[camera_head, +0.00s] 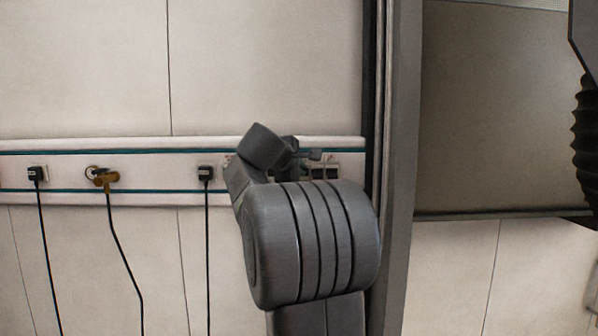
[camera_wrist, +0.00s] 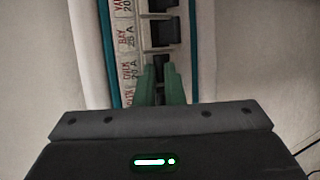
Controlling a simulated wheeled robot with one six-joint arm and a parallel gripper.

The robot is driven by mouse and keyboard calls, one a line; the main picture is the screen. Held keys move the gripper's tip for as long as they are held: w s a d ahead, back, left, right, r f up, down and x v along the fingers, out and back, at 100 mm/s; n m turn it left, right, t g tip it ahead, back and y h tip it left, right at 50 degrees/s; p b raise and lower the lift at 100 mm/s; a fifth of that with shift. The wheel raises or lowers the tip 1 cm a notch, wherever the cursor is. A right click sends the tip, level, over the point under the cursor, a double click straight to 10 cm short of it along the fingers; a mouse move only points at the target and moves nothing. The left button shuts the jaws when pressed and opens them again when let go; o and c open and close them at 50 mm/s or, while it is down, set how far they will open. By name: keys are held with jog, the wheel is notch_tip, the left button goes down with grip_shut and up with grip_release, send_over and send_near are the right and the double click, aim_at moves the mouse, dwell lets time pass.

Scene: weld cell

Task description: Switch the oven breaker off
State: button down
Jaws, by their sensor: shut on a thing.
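In the wrist view, a breaker strip (camera_wrist: 185,12) carries a column of dark breakers with red and black labels. A label that seems to read OVEN (camera_wrist: 130,72) sits left of my gripper (camera_wrist: 160,72). Its two green fingers are shut on the dark oven breaker lever (camera_wrist: 159,60), which is mostly hidden between them. I cannot tell whether the lever is on or off. In the head view, my gripper (camera_head: 308,155) is at the wall rail, and my arm hides much of the panel. Part of the breaker panel (camera_head: 332,172) shows to its right.
Two more breakers (camera_wrist: 163,33) lie above the fingers in the wrist view, close by. On the wall rail (camera_head: 140,143) are black plugs (camera_head: 36,173) with hanging cables and a yellow fitting (camera_head: 104,178). A grey post (camera_head: 400,130) stands just right of the panel.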

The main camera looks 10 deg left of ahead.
notch_tip(320, 180, down, 4)
jog(key=m+t+b, duration=0.1)
jog(key=t+b, duration=0.1)
jog(key=b, duration=0.7)
jog(key=m+t+b, duration=0.1)
jog(key=t+b, duration=0.1)
jog(key=b, duration=0.6)
jog(key=t+h+b, duration=0.1)
jog(key=t+b, duration=0.2)
jog(key=b, duration=0.6)
jog(key=shift+f+m+b, duration=0.15)
jog(key=shift+m+b, duration=0.2)
jog(key=shift+m, duration=0.05)
jog(key=shift+t+b, duration=0.4)
jog(key=shift+b, duration=0.55)
jog(key=shift+m+h+b, duration=0.3)
jog(key=shift+h+b, duration=0.1)
jog(key=shift+t+b, duration=0.4)
jog(key=shift+b, duration=0.4)
jog(key=c, duration=1.5)
grip_release()
jog(key=shift+c, duration=0.2)
